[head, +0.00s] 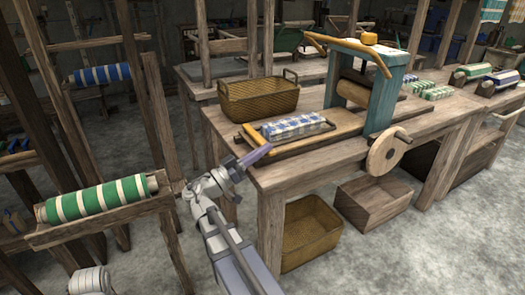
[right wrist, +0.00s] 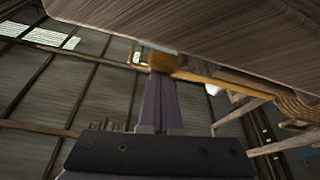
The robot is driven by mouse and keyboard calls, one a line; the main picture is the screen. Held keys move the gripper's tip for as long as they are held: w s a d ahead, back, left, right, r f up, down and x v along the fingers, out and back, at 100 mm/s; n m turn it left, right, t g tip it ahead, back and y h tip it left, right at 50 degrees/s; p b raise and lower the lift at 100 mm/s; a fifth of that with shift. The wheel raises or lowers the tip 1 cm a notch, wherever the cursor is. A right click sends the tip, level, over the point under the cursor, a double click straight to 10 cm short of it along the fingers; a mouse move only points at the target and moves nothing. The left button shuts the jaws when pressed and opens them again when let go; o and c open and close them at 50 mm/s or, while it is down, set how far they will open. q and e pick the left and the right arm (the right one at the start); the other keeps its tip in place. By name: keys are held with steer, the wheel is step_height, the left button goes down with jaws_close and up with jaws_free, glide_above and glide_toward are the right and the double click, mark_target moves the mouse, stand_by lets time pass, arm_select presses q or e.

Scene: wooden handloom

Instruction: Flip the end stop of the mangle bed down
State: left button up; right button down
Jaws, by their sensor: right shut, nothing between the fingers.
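The mangle (head: 383,85) is a teal frame with a wooden roller on the table. Its flat bed (head: 345,122) runs out to the left. The end stop (head: 250,133), a yellow-orange bar, is at the bed's left end; whether it stands up or lies flat is hard to tell. A blue-and-white checked cloth roll (head: 297,126) lies on the bed close to it. My right gripper (head: 266,151) is shut and empty, just in front of the end stop. In the right wrist view its purple fingers (right wrist: 160,82) point at an orange-brown block (right wrist: 163,63); contact is unclear. My left gripper is out of view.
A wicker basket (head: 258,97) stands behind the bed. A wooden wheel (head: 388,152) projects from the table's front. Below are another basket (head: 310,236) and a wooden crate (head: 373,203). A green striped roll (head: 97,199) on a loom beam is left of my arm.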

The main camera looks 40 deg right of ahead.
steer(key=shift+s+f, duration=0.1)
steer(key=shift+f, duration=0.1)
steer(key=shift+r+p, duration=0.65)
steer(key=shift+p, duration=0.05)
steer(key=w+a, duration=0.2)
steer(key=a, duration=0.7)
steer(key=shift+w+f, duration=0.15)
steer(key=shift+w, duration=0.05)
steer(key=shift+a, duration=0.1)
